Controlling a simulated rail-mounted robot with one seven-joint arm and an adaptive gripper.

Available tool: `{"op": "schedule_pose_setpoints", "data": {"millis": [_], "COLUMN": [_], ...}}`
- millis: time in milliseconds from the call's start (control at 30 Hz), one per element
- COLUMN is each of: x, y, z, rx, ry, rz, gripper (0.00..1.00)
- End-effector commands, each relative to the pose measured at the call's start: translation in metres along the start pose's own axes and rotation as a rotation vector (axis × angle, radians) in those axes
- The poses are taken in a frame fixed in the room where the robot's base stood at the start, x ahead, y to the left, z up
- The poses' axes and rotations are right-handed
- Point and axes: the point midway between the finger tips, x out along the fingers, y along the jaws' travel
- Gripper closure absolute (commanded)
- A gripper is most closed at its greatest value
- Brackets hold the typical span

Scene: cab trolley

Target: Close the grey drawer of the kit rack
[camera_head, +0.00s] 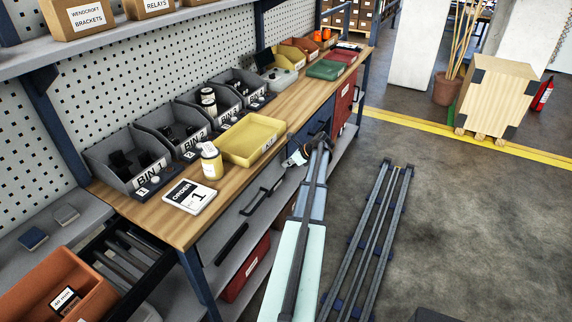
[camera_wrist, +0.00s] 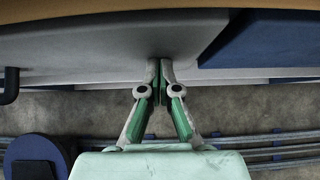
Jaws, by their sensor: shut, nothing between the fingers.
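A grey panel with a dark bar handle (camera_head: 262,196) shows under the front edge of the workbench and looks like the grey drawer front; I cannot tell how far out it stands. My gripper (camera_head: 294,158) is at the bench's front side, right of that handle and near the blue drawer (camera_head: 316,124). In the wrist view my gripper (camera_wrist: 153,63) is shut and empty, its tips at or very near a grey surface (camera_wrist: 110,73). Contact is unclear. A blue panel (camera_wrist: 265,45) is to the right of the fingers.
The workbench (camera_head: 180,222) carries grey bins, a yellow tray (camera_head: 253,138) and an order card (camera_head: 189,196). A red drawer (camera_head: 344,100) is farther along. Floor rails (camera_head: 370,235) run beside my arm. A red box (camera_head: 245,268) sits on the lower shelf.

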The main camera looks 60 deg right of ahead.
Motion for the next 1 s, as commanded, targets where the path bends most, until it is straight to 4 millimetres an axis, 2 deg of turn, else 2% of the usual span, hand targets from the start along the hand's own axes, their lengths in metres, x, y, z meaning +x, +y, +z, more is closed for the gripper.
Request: {"op": "schedule_pose_setpoints", "data": {"millis": [33,233,467,633,1000], "x": [0.003,0.004,-0.009,-0.028,-0.1], "y": [-0.001,-0.002,0.001,0.006,0.005], "z": [0.006,0.007,-0.003,-0.021,-0.023], "rx": [0.0,-0.002,-0.003,-0.008,-0.011], "ry": [-0.011,-0.012,-0.01,-0.005,-0.003], "rz": [-0.001,-0.001,0.001,0.008,0.006], "gripper": [1.0,1.0,1.0,1.0,1.0]}}
